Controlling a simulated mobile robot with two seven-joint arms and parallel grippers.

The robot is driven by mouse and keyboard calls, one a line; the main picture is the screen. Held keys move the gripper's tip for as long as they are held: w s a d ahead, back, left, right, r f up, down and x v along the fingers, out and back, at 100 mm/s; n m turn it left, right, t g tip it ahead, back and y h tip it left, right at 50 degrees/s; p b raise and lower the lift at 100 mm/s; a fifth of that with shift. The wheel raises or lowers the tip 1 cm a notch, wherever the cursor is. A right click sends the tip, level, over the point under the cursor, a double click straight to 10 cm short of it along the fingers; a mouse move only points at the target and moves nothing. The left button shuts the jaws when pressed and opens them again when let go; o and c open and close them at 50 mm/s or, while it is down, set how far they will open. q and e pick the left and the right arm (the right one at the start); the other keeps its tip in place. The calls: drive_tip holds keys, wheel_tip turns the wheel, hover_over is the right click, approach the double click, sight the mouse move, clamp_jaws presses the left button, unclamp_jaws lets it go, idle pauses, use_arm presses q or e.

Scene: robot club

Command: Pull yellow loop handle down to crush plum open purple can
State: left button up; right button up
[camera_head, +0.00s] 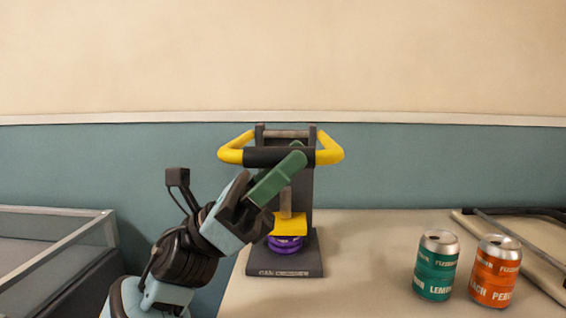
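The can crusher (308,222) stands upright on the table, its dark base labelled at the front. Its yellow loop handle (330,153) is level with the top of the frame and has a black grip across the front. A yellow press plate (289,225) sits low, just above the purple can (285,244), which shows only as a short, squat band. My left gripper (295,155) reaches up from the lower left, its green fingertips at the black grip. One finger overlaps the grip; whether they clamp it is unclear. My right gripper is not in view.
A teal lemon can (436,265) and an orange peach can (495,271) stand upright at the right of the table (365,265). A board with a dark bar (515,233) lies behind them. A grey-framed case (60,250) is at the left.

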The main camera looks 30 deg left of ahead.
use_arm(q)
drive_tip(key=o, duration=0.3)
drive_tip(key=shift+o, duration=0.2)
drive_tip(key=shift+a, duration=0.1)
drive_tip(key=b+v, duration=0.1)
drive_tip(key=v, duration=0.6)
drive_tip(key=shift+a+f, duration=0.2)
drive_tip(key=shift+f, duration=0.1)
drive_tip(key=shift+s, duration=0.1)
